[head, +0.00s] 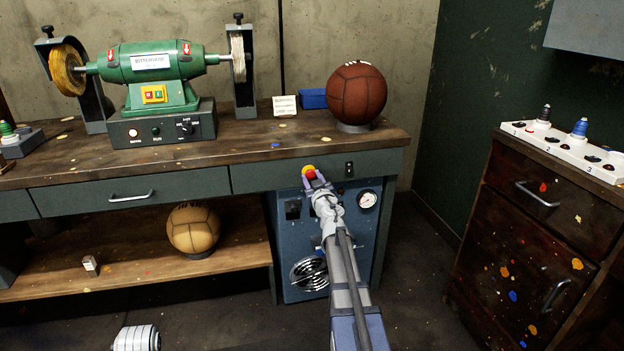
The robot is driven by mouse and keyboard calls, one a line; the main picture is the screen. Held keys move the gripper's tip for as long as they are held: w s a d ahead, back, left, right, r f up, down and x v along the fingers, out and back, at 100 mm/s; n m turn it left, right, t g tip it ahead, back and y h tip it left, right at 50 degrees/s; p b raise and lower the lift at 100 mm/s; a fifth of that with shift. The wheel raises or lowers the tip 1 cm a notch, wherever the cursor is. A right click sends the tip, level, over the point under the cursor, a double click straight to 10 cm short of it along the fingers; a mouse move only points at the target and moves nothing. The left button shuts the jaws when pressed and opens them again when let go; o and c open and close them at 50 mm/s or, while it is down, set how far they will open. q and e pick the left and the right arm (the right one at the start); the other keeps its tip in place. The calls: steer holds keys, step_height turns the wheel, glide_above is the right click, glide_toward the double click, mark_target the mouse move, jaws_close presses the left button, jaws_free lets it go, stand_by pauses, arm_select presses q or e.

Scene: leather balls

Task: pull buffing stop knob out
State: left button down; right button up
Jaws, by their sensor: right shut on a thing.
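The stop knob (309,174) is a small red knob with yellow at its top edge, at the front of the workbench below its top. My right gripper (315,181) reaches up to it from below and is shut on it. The fingers cover part of the knob, so how far it stands out cannot be told. The green buffing machine (150,75) stands on the bench at the left, with a yellow wheel (67,70) and a white wheel (238,57).
A brown leather ball (356,92) rests on a stand above the knob. A blue panel (330,240) with a gauge (367,199) is below, behind my right arm. A tan ball (193,229) is on the lower shelf. A wooden cabinet (535,225) stands at right; the floor between is clear.

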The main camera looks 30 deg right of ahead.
jaws_close()
stand_by(0.7)
steer(key=shift+s+a, duration=0.25)
steer(key=shift+s, duration=0.4)
steer(key=o, duration=1)
jaws_free()
steer(key=shift+o, duration=0.2)
steer(key=v, duration=0.7)
steer(key=shift+s+a, duration=0.15)
steer(key=shift+s, duration=0.2)
steer(key=shift+w+a, duration=0.1)
